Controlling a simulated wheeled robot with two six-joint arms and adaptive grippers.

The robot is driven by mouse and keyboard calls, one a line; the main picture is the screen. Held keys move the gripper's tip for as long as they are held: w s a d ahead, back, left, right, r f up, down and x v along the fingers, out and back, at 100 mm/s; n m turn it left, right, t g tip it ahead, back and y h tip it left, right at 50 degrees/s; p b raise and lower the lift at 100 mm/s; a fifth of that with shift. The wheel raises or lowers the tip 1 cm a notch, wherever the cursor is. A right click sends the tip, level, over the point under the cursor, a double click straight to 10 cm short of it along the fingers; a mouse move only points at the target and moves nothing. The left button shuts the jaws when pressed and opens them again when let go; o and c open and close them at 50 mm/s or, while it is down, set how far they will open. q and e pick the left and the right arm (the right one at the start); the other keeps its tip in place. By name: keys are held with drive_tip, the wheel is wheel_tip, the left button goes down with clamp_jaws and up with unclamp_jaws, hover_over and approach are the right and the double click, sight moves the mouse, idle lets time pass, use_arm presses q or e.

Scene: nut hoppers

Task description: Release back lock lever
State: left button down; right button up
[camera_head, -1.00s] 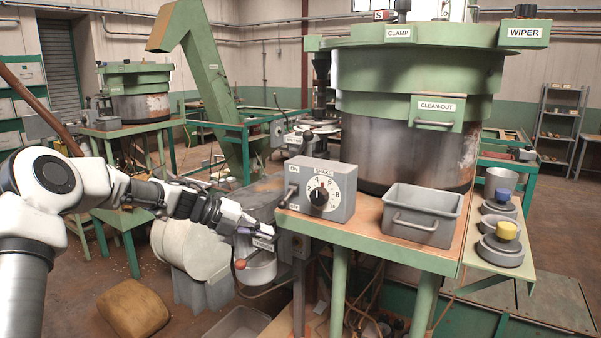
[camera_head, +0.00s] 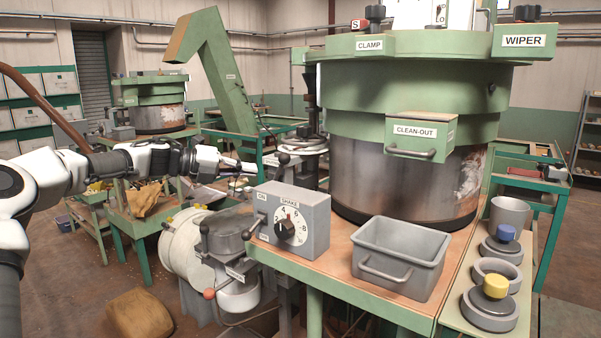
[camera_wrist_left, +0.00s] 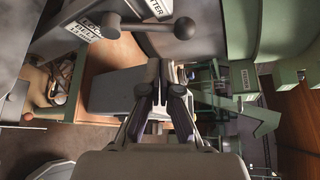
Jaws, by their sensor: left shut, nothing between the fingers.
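My left gripper (camera_head: 254,168) is shut and empty in the head view, in the air behind and left of the SHAKE box. Its closed fingertips (camera_wrist_left: 158,68) show mid-frame in the left wrist view. A lever with a dark ball knob (camera_head: 283,159) stands on a grey box just beyond the fingertips; I see no contact. In the left wrist view, a lever with a grey ball knob (camera_wrist_left: 185,28) sticks out beside a partly legible "LOCK" label (camera_wrist_left: 88,24), above the fingertips and apart from them. I cannot tell for certain which is the back lock lever. My right gripper is not in view.
The SHAKE box (camera_head: 291,222) with its side lever stands on the bench corner, close to my left gripper. A grey bin (camera_head: 400,257) and the large green hopper (camera_head: 410,90) are to the right. A red-knobbed lever (camera_head: 209,293) hangs by the drum below.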

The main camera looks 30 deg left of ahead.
sight(277, 174)
use_arm(q)
drive_tip(key=p+x, duration=0.3)
drive_tip(key=x, duration=0.5)
drive_tip(key=shift+f, duration=0.1)
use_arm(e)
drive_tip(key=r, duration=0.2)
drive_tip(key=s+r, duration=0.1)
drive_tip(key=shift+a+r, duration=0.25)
use_arm(q)
drive_tip(key=shift+s+a, duration=0.1)
drive_tip(key=shift+s, duration=0.05)
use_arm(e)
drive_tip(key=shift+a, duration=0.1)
